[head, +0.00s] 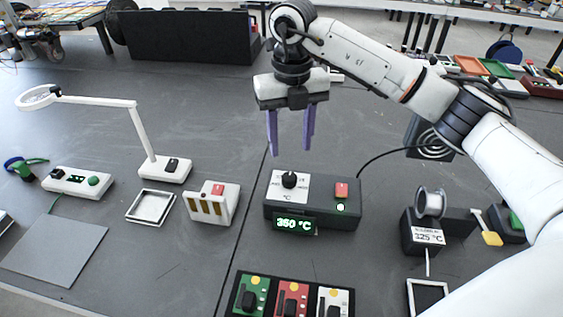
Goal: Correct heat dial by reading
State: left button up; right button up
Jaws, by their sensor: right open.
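A dark heat station (313,203) sits on the grey bench in the middle. Its black dial (289,180) is on a white panel on its top left. A green display (294,225) on its front reads 350 °C. A red switch (341,190) is on its top right. A small label (427,236) reading 325 °C is on the black spool stand (412,239) to the right. My right gripper (290,147) is above the dial, with its two purple fingers pointing down, apart and empty, not touching it. My left gripper is not in view.
A white box with a red button (212,203) stands left of the station. Green, red and white modules (291,299) lie in front. A magnifier lamp (163,168) and a white tray (151,206) are at left. A black cable (385,155) runs behind right.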

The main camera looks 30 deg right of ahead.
aim_at(290, 176)
jog(key=f+p, duration=0.1)
jog(key=f, duration=0.7)
jog(key=shift+s+f, duration=0.15)
jog(key=shift+s, duration=0.05)
jog(key=shift+f, duration=0.8)
jog(key=c, duration=1.1)
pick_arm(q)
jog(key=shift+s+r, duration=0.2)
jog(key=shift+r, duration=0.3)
pick_arm(e)
jog(key=shift+o, duration=0.2)
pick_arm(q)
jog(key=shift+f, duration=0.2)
pick_arm(e)
jog(key=shift+w+n, duration=0.1)
jog(key=shift+n, duration=0.2)
jog(key=n+b, duration=0.1)
jog(key=n, duration=0.1)
jog(key=shift+n+b, duration=0.4)
jog(key=n+b, duration=0.1)
jog(key=n, duration=0.3)
jog(key=shift+b, duration=0.4)
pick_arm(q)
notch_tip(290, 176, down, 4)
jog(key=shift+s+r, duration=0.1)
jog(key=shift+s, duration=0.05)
pick_arm(e)
jog(key=shift+r+n, duration=0.1)
jog(key=shift+n, duration=0.5)
jog(key=shift+w, duration=0.1)
